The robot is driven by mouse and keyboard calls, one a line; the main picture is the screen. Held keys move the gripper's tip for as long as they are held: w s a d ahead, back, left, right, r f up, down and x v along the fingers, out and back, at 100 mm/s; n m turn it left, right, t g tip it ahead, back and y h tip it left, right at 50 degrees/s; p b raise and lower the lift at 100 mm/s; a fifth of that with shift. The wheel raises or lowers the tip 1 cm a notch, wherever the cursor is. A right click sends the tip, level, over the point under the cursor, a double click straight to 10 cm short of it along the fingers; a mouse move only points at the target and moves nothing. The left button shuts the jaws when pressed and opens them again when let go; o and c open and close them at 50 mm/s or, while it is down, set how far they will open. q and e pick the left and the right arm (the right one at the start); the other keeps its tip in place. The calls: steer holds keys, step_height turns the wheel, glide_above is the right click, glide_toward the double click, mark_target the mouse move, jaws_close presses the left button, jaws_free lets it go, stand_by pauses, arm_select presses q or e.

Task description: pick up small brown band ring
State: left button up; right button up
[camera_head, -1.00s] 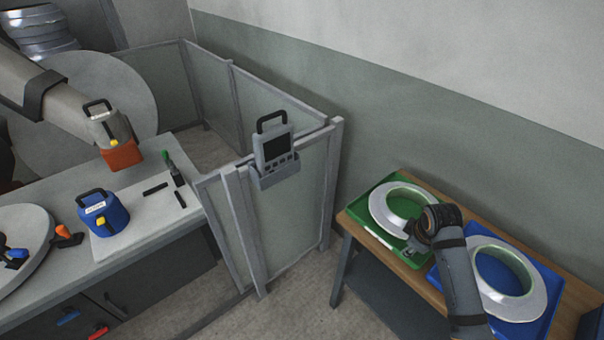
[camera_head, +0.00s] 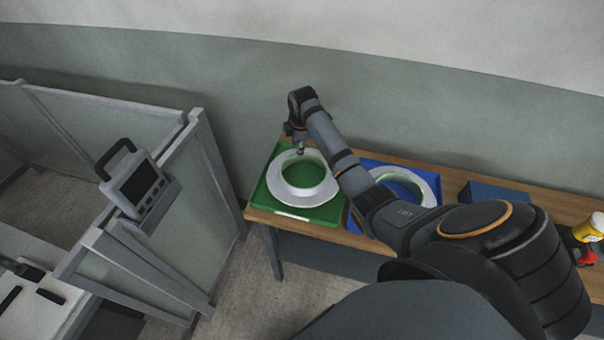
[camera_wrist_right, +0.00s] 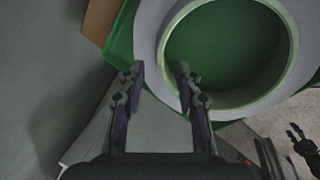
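A white flanged ring (camera_head: 305,198) with a pale green inner wall lies in the green tray (camera_head: 270,210). I cannot make out a brown band on it. My right gripper (camera_head: 298,146) is at the ring's far rim in the head view. In the right wrist view, the gripper (camera_wrist_right: 160,76) is open, with its fingertips apart over the flange of the ring (camera_wrist_right: 149,36). I cannot tell whether they touch it. A dark gripper-like part, perhaps my left gripper (camera_wrist_right: 302,142), shows at the wrist view's right edge, too small to read.
A second white ring (camera_head: 430,188) lies in the blue tray (camera_head: 371,164), partly behind my right arm. Both trays are on a wooden table (camera_head: 262,216). A dark blue box (camera_head: 500,194) and a yellow bottle (camera_head: 590,228) are to the right. A partition with a control pendant (camera_head: 135,184) stands left.

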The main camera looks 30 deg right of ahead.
steer(key=p+x, duration=0.1)
steer(key=x, duration=0.3)
steer(key=shift+s+a+f+p, duration=0.15)
steer(key=shift+a+p, duration=0.05)
steer(key=shift+p, duration=0.1)
steer(key=shift+w+f, duration=0.25)
steer(key=shift+f, duration=0.1)
steer(key=shift+s+r, duration=0.1)
steer(key=shift+s, duration=0.05)
jaws_close()
